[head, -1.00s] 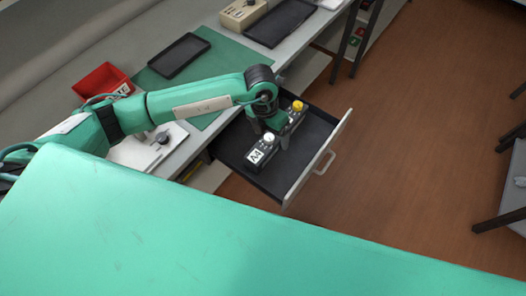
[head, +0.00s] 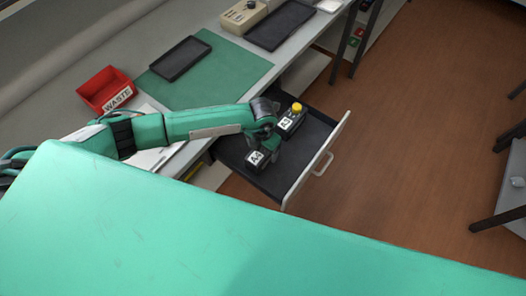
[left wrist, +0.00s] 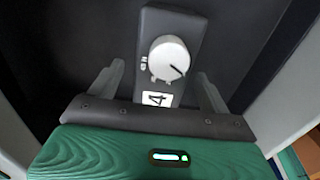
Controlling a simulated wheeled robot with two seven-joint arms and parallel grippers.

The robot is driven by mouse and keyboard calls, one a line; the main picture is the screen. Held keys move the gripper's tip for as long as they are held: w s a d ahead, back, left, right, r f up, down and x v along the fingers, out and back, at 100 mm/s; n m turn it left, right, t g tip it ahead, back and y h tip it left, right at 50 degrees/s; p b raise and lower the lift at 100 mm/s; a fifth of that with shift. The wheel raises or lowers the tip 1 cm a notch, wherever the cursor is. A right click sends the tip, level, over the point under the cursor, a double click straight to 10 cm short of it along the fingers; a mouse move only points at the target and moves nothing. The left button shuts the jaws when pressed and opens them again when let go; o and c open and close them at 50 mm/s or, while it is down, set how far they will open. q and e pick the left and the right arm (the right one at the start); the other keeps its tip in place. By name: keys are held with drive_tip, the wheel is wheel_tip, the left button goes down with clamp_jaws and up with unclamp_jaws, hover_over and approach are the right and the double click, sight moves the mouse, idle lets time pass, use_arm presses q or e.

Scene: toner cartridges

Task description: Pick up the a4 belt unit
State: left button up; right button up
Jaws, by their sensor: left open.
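The A4 belt unit (head: 257,161) is a dark block with a white "A4" label, in the open drawer. In the left wrist view the unit (left wrist: 161,28) shows its white round knob and part of the label. My left gripper (left wrist: 158,75) is open, with one finger on each side of the unit. In the head view the left gripper (head: 267,143) is over the unit and hides its knob. I cannot tell whether the fingers touch it. My right gripper is not in view.
A similar dark unit with a yellow knob (head: 291,120) stands just behind in the same drawer (head: 318,168). The drawer's right part is bare. On the bench are a green mat (head: 228,74), a dark tray (head: 180,59) and a red waste bin (head: 104,88).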

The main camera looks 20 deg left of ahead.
use_arm(q)
drive_tip(key=shift+f, duration=1.25)
drive_tip(key=c, duration=1.3)
drive_tip(key=shift+d, duration=0.1)
drive_tip(key=shift+c, duration=0.4)
drive_tip(key=shift+r, duration=0.15)
